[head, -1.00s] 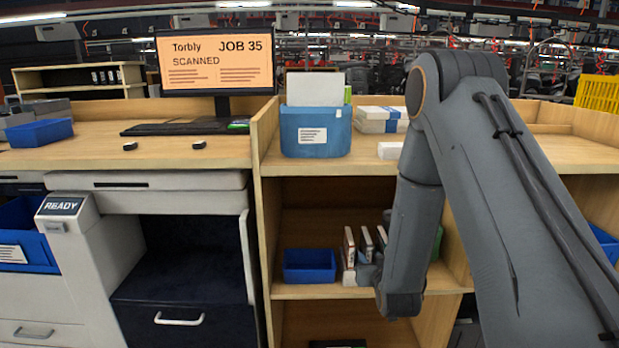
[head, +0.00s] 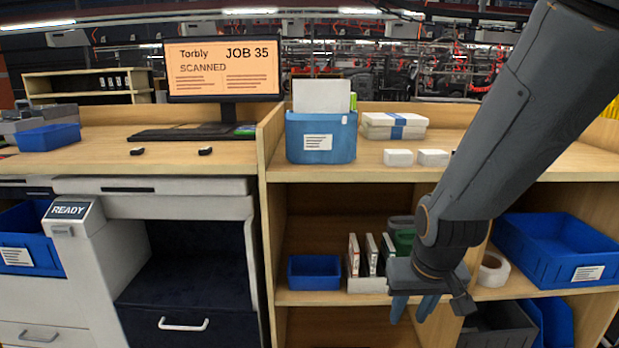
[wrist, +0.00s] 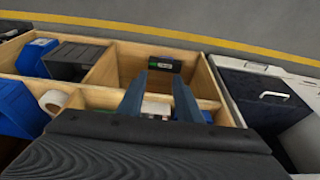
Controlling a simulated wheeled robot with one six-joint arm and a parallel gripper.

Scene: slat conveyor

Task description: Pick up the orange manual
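No plainly orange manual shows in either view. In the head view, several thin upright booklets with pale spines (head: 353,256) stand in a small white holder (head: 367,285) on the middle shelf; one spine has reddish marks. My gripper (head: 412,316) is right of the holder, in front of the shelf edge, with its blue-grey fingers pointing down. The fingers are apart with nothing seen between them. In the wrist view my gripper (wrist: 158,80) also shows parted fingers. A dark flat item with a green label (wrist: 164,63) lies beyond the fingertips in a wooden compartment.
A small blue bin (head: 314,272) stands left of the holder. A tape roll (head: 492,270) and a large blue bin (head: 558,250) are to the right. A dark bin (head: 497,325) sits below. The shelf divider (head: 270,250) bounds the left side.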

